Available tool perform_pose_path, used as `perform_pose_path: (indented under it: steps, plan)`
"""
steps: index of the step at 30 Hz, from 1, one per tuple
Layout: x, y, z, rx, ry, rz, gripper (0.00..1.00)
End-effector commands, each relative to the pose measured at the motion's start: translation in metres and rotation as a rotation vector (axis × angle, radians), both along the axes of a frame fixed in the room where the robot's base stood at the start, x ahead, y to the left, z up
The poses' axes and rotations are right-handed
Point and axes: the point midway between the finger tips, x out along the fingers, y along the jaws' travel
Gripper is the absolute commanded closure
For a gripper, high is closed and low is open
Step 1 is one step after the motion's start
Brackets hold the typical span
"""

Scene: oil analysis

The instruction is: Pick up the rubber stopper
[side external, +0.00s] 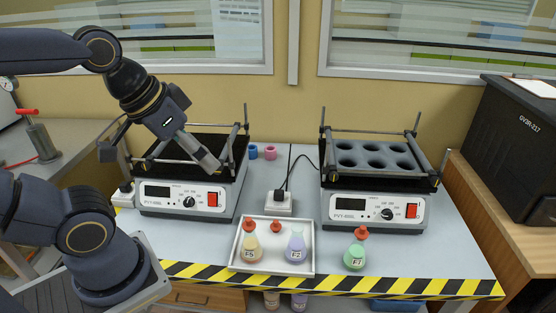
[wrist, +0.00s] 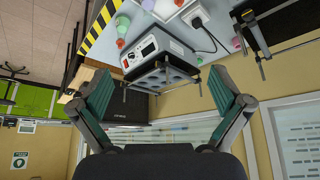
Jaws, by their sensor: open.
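Three orange-red stoppers show in the side external view. The third (side external: 361,233) tops the green flask (side external: 355,257) at the right, outside the tray. I cannot tell which stopper is meant. My gripper (side external: 158,160) is open and empty over the left shaker, high and to the left of the flasks. In the wrist view, my gripper (wrist: 160,85) has its fingers wide apart with nothing between them.
A left shaker (side external: 180,198) and a right shaker (side external: 376,211) with a holed rack stand on the bench. Their upright posts are obstacles. A blue piece (side external: 253,152) and a pink piece (side external: 270,153) lie behind the power socket (side external: 279,203). A black box (side external: 503,145) stands right.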

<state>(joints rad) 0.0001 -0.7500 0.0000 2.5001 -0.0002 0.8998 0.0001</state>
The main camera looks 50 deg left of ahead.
Motion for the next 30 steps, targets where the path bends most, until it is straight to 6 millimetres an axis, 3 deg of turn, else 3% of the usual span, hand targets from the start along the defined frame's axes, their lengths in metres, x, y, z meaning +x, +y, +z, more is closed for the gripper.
perform_pose_path:
  steps: [14, 24, 30]
  plan:
    - [0.0000, 0.0000, 0.0000, 0.000, 0.000, 0.000, 0.00]
    - [0.0000, 0.0000, 0.0000, 0.000, 0.000, 0.000, 0.31]
    - [0.0000, 0.0000, 0.0000, 0.000, 0.000, 0.000, 0.31]
